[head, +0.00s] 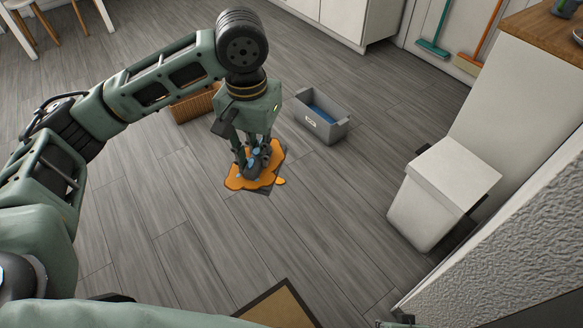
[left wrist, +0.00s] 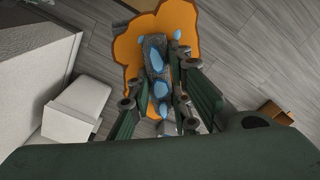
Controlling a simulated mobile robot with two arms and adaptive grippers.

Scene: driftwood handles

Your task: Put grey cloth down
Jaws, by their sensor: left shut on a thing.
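The grey cloth (left wrist: 154,62) is a dark, bunched strip between the fingers of my left gripper (head: 255,158). In the left wrist view, light blue patches show on and beside it. My left gripper points down and is shut on the cloth, over an orange spill (head: 236,183) on the floor. The spill spreads out around the cloth in both views. I cannot tell whether the cloth touches the floor. The fingers hide part of the cloth.
A grey bin with blue inside (head: 336,131) stands right of the spill, and a wicker basket (head: 196,105) is behind my left arm. A white lidded bin (head: 425,210) stands at the right by the counter. A brown mat (head: 280,307) lies in front. Floor between is clear.

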